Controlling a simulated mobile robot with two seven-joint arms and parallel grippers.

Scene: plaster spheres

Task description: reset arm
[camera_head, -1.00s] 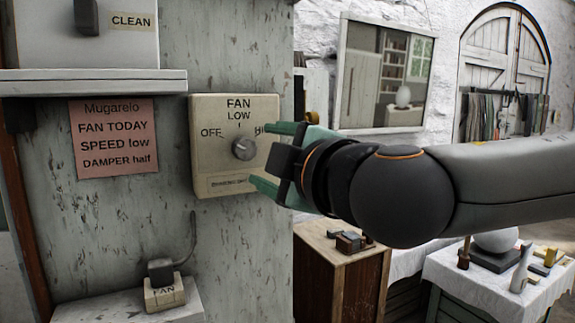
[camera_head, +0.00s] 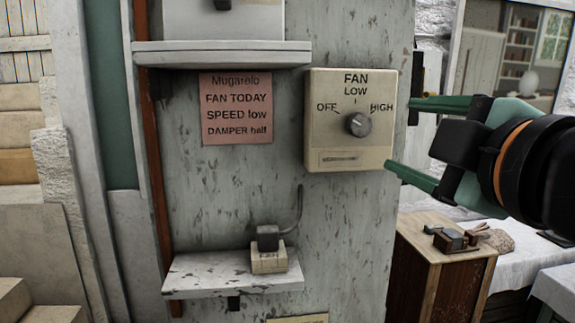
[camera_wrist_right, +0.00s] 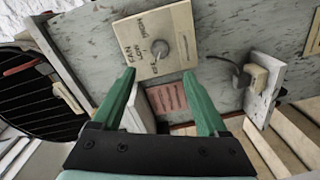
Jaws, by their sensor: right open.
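My right gripper (camera_head: 400,134) comes in from the right in the head view. Its two green fingers are spread apart with nothing between them. My left gripper is not in view.
A pink note (camera_head: 237,122) hangs left of the box, under an upper shelf (camera_head: 220,55). A lower shelf (camera_head: 195,278) holds a small FAN-labelled block (camera_head: 268,260) with a dark plug. A wooden cabinet (camera_head: 420,270) stands at lower right. Stone steps (camera_head: 30,250) are at left.

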